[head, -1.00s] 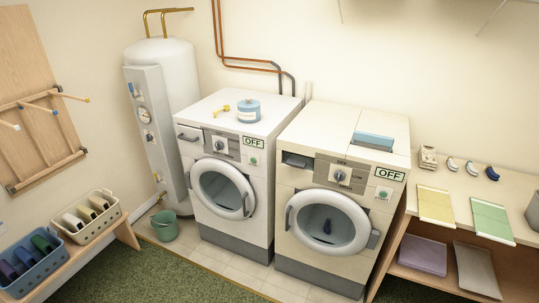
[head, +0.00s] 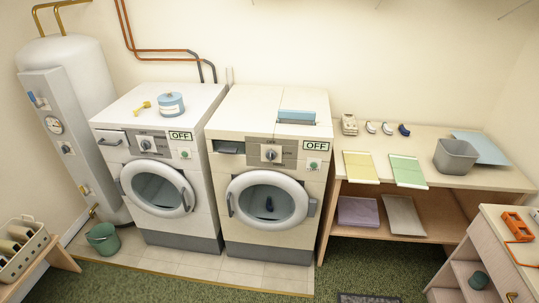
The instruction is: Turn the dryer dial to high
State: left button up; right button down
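Two white front-loading machines stand side by side against the wall. The right machine (head: 222,128), which looks like the dryer, has a round dial (head: 270,154) on a grey panel, with labels too small to read. Its display (head: 315,146) reads OFF, and a green start button (head: 313,164) sits below it. Its round door (head: 268,201) is shut, with a dark blue item behind the glass. The left machine (head: 204,200) has a drawer front, its own dial (head: 147,144) and an OFF display (head: 180,136). Neither of my grippers is in view.
A blue piece (head: 297,117) lies on the right machine's top. A shelf table (head: 440,140) with cloths and a grey bin (head: 456,157) stands to the right. A cabinet (head: 500,245) is at front right, a green bucket (head: 102,238) at left. The green carpet ahead is mostly clear.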

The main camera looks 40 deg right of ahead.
aim_at(271, 155)
jog(key=z, duration=0.1)
jog(key=k, duration=0.4)
jog(key=u, duration=0.8)
jog(key=i, duration=1.55)
jog(key=z, duration=1.15)
jog(key=i, duration=0.55)
jog(key=z, duration=0.5)
